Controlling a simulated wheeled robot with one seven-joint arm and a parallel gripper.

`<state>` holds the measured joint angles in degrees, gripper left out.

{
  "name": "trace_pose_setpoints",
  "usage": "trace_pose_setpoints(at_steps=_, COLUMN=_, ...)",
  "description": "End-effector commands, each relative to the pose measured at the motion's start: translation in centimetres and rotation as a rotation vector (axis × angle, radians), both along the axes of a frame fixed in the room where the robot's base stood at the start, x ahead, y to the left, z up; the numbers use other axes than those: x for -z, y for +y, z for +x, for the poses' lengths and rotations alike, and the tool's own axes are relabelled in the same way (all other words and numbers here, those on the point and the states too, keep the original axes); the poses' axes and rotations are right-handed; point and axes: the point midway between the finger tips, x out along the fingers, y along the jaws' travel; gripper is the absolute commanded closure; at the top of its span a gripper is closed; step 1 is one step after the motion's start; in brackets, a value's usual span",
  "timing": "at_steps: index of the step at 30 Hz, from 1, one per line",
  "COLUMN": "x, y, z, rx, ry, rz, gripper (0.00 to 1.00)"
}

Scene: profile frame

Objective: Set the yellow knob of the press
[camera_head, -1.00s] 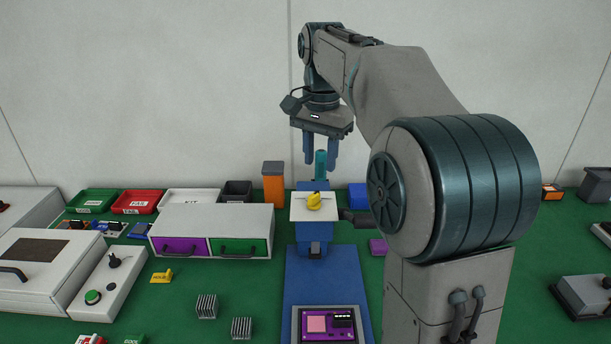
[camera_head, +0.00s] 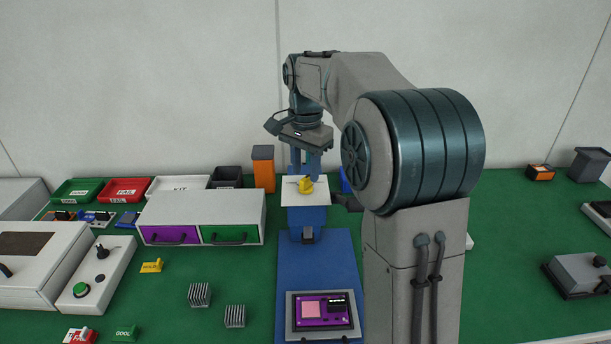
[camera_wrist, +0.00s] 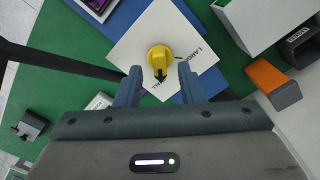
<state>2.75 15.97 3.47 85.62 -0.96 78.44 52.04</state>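The yellow knob (camera_head: 306,185) sits on the white plate (camera_head: 291,196) on top of the blue press (camera_head: 307,217). In the wrist view the yellow knob (camera_wrist: 160,57) has a dark pointer on its lower side, and the white plate (camera_wrist: 130,50) carries partly hidden lettering. My gripper (camera_head: 306,172) points down above and close to the knob, its blue fingers apart. In the wrist view my gripper (camera_wrist: 160,75) is open and empty, with the knob between and slightly beyond the fingertips. I cannot tell whether a finger touches it.
A blue mat (camera_head: 290,262) holds a purple board (camera_head: 322,311) in front of the press. A drawer unit (camera_head: 202,210) stands to the left, an orange block (camera_head: 263,169) behind it. Coloured bins (camera_head: 123,190) line the back left.

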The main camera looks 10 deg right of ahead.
Motion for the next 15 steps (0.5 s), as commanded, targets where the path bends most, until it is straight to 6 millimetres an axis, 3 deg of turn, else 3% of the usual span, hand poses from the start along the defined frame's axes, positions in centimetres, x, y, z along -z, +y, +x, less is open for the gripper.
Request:
trace_pose_setpoints(at_steps=6, x=2.1, y=0.0, z=0.0, rx=0.001, ry=0.0, rz=0.0, gripper=0.65)
trace_pose_setpoints(at_steps=15, x=2.3, y=0.0, z=0.0, rx=0.0, ry=0.0, rz=0.0, gripper=0.65)
